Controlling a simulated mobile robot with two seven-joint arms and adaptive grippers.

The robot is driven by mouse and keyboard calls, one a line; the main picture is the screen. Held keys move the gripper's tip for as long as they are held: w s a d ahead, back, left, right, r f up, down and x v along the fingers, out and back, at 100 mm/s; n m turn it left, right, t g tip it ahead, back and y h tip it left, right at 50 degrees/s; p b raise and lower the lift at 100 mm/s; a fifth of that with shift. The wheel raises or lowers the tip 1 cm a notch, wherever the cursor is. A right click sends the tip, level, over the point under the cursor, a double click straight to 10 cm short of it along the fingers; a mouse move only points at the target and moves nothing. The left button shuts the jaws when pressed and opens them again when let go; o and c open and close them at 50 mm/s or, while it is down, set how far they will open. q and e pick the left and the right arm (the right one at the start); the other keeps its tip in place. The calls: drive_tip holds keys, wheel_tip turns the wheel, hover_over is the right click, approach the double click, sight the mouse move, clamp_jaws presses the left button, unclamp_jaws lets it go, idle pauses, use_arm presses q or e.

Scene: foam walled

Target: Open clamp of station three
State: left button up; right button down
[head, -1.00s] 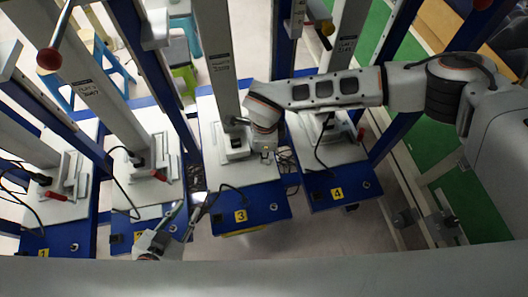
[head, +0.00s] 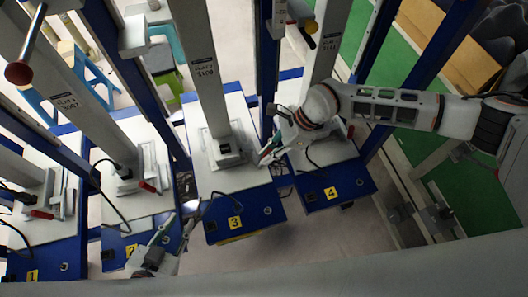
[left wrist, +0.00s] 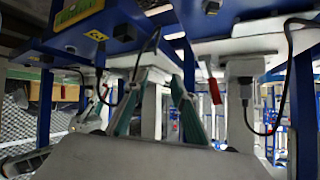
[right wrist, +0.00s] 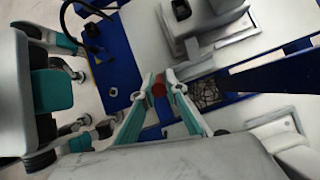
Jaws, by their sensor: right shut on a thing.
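Station three, with yellow label 3 (head: 235,223), is a white and blue table; its grey clamp (head: 226,150) stands at the foot of a tall post. My right gripper (head: 266,156) is at the clamp's right side. In the right wrist view, its fingers (right wrist: 160,86) are shut on the red handle tip (right wrist: 158,90), with the clamp body (right wrist: 215,45) beyond. The rest of the handle is hidden. My left gripper (head: 178,228) is low, between stations two and three; in the left wrist view its fingers (left wrist: 156,80) are apart and empty.
Station four (head: 332,192) stands to the right of station three, station two (head: 131,250) to the left. Tall posts and blue frames rise between them. A black cable (head: 228,196) lies on station three. Clear floor (head: 330,235) shows in front.

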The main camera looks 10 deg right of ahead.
use_arm(q)
drive_tip(key=shift+w+r, duration=0.1)
drive_tip(key=shift+w, duration=0.15)
drive_tip(key=shift+r, duration=0.1)
